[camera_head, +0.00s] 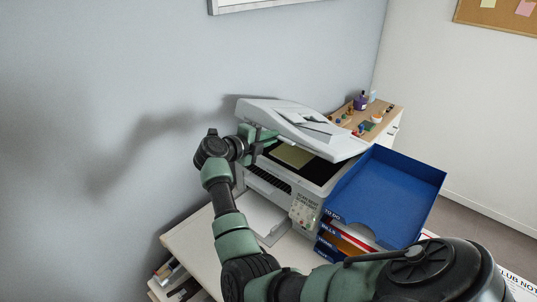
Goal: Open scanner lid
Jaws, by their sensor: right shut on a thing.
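The white scanner (306,190) stands on a desk against the wall, with a control panel on its front corner. Its lid (318,122) is partly raised and tilted, with a gap above the dark glass. A yellowish sheet (291,155) lies on the glass. My right gripper (264,138) is at the left side of the lid and shut on its edge; the fingertips are partly hidden by the lid and wrist. My left gripper is out of view.
A blue tray stack (395,190) with labelled levels stands right of the scanner, close to my right arm. A wooden-topped cabinet (393,112) with small bottles and items is behind. The desk (203,245) has free room at front left.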

